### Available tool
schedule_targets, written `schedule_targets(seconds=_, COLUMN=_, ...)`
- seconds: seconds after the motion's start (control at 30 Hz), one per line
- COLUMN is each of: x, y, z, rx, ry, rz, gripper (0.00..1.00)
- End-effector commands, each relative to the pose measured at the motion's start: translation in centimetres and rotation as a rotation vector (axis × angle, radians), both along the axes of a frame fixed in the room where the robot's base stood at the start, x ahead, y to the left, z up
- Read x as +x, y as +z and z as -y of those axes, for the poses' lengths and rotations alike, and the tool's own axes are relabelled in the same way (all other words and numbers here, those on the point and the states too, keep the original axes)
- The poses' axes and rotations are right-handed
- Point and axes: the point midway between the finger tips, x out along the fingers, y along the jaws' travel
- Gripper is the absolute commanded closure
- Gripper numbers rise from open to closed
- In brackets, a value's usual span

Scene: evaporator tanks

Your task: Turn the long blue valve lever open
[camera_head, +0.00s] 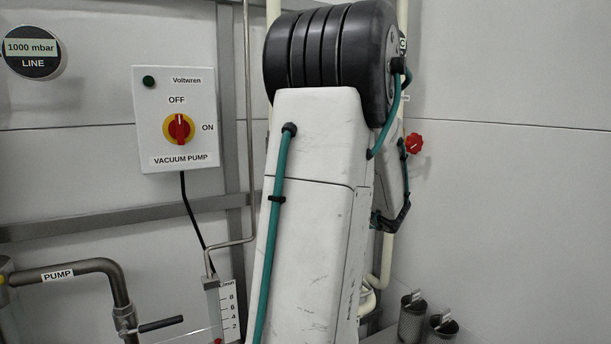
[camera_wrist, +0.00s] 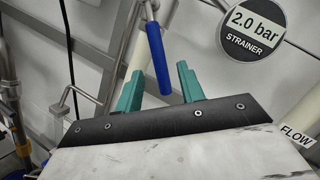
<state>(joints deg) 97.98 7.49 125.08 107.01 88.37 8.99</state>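The long blue valve lever (camera_wrist: 157,58) shows in the wrist view. It slants down from a metal fitting near the top edge, and its lower end lies between the two teal fingers of my gripper (camera_wrist: 159,82) in the picture. The fingers are spread apart, with visible gaps on both sides of the lever. I see no finger pressed on it, and how far beyond the fingertips it lies is hard to tell. In the head view the blue lever is not seen, and my arm covers the middle.
A gauge marked 2.0 bar STRAINER (camera_wrist: 252,28) is at the wrist view's upper right. A cream pipe (camera_wrist: 130,50) runs behind the lever. The head view shows a vacuum pump switch box (camera_head: 177,118), a PUMP pipe (camera_head: 75,271), a red knob (camera_head: 413,142) and metal cups (camera_head: 412,320).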

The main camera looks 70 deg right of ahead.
Motion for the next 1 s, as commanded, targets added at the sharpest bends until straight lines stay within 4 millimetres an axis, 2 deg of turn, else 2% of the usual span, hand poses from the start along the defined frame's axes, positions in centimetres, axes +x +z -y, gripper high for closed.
schedule_targets(seconds=0.13, x=-0.8, y=-0.2, z=-0.3, rx=0.000, ry=0.001, rz=-0.001, gripper=0.61)
schedule_targets(seconds=0.37, x=-0.8, y=-0.2, z=-0.3, rx=0.000, ry=0.001, rz=-0.001, gripper=0.61)
schedule_targets(seconds=0.5, x=-0.3, y=-0.5, z=-0.8, rx=0.001, ry=0.018, rz=-0.022, gripper=1.00)
schedule_targets(seconds=0.63, x=1.7, y=-2.0, z=-3.0, rx=0.002, ry=0.098, rz=-0.119, gripper=1.00)
schedule_targets(seconds=0.67, x=2.5, y=-2.5, z=-3.8, rx=-0.001, ry=0.130, rz=-0.151, gripper=1.00)
schedule_targets(seconds=0.77, x=6.6, y=-3.7, z=-8.1, rx=-0.032, ry=0.282, rz=-0.277, gripper=1.00)
schedule_targets(seconds=0.87, x=10.8, y=-4.2, z=-13.2, rx=-0.090, ry=0.448, rz=-0.378, gripper=1.00)
schedule_targets(seconds=0.97, x=14.3, y=-4.8, z=-19.1, rx=-0.168, ry=0.624, rz=-0.481, gripper=1.00)
schedule_targets(seconds=1.0, x=15.4, y=-5.1, z=-21.7, rx=-0.209, ry=0.699, rz=-0.526, gripper=1.00)
